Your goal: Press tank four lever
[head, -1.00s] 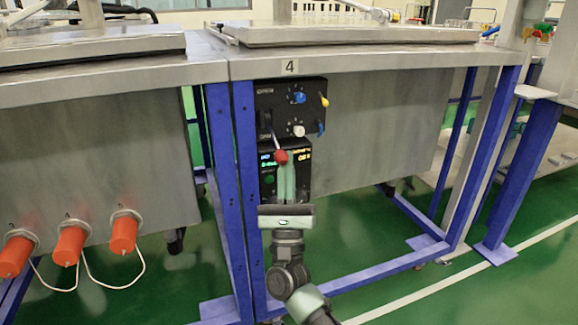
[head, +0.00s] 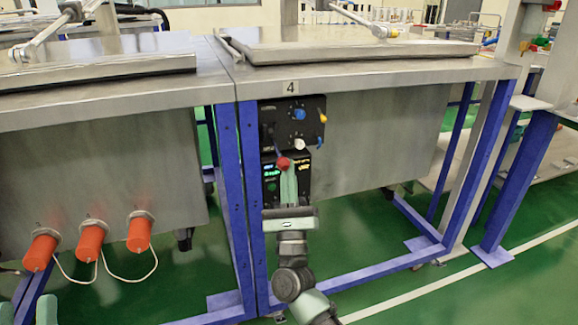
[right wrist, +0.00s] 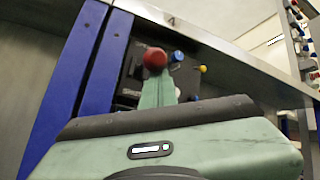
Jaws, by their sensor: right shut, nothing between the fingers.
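The tank four panel (head: 310,108), a black box below the "4" label (head: 290,87), hangs on the front of the right tank. A lever with a red ball knob (head: 283,163) points out from it. My right gripper (head: 289,172) is shut and empty, its fingers upright just below and beside the red knob. In the right wrist view the red knob (right wrist: 155,59) shows at the tips of the closed fingers (right wrist: 162,82); I cannot tell if they touch. A pale green part, probably of my left gripper (head: 46,309), shows at the bottom left edge, mostly cut off.
The panel also carries blue (head: 299,114), yellow (head: 323,118) and white (head: 299,144) knobs. A lower black box with a lit display (head: 271,172) is partly behind my fingers. Blue frame legs (head: 229,190) stand left of it. Orange plugs (head: 90,240) sit on the left tank.

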